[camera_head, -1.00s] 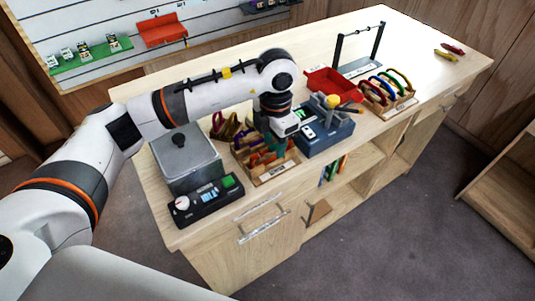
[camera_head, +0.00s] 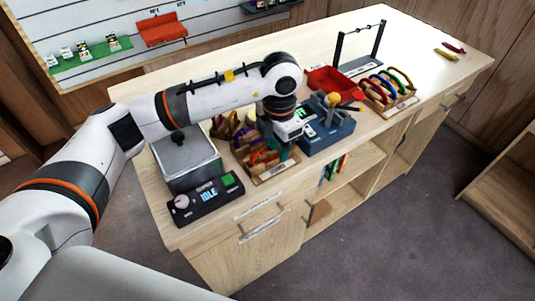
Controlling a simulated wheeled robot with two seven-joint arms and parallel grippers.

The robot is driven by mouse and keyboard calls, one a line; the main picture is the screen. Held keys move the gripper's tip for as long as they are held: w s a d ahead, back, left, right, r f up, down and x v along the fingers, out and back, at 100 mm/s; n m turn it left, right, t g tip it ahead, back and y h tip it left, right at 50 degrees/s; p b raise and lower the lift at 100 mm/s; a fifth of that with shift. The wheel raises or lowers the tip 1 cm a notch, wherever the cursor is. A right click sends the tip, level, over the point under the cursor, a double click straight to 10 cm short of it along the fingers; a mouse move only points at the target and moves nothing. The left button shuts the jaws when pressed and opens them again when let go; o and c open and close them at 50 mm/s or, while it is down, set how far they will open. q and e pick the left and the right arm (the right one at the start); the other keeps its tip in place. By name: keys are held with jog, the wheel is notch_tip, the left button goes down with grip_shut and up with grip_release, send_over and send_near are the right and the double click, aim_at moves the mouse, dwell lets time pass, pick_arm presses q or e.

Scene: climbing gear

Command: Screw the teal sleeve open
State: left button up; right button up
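My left gripper (camera_head: 284,151) points down over the front of the workbench, between the wooden carabiner rack (camera_head: 272,174) and the blue-grey device (camera_head: 330,138). A small dark teal shape shows at its fingertips; I cannot tell whether this is the teal sleeve or part of the fingers. The gap between the fingers is too small to make out. Several carabiners, orange, purple and olive, sit in the rack just left of the gripper, partly hidden by the wrist. My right gripper is not in view.
A grey lidded box (camera_head: 187,160) and a black console (camera_head: 207,200) reading IDLE stand left. A red tray (camera_head: 333,82), a second rack of coloured carabiners (camera_head: 390,101) and a dark bar stand (camera_head: 360,66) stand right. The bench's far right is mostly clear.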

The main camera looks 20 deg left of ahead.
pick_arm(q)
jog(key=shift+f+b, duration=0.8)
jog(key=shift+f, duration=0.25)
jog(key=shift+w+a+b, duration=0.4)
jog(key=shift+w+a, duration=0.05)
jog(key=shift+a, duration=0.1)
jog(key=shift+s+r+p, duration=0.1)
jog(key=shift+r+p, duration=0.75)
jog(key=shift+r, duration=0.65)
jog(key=shift+s+d, duration=0.45)
jog(key=shift+d, duration=0.05)
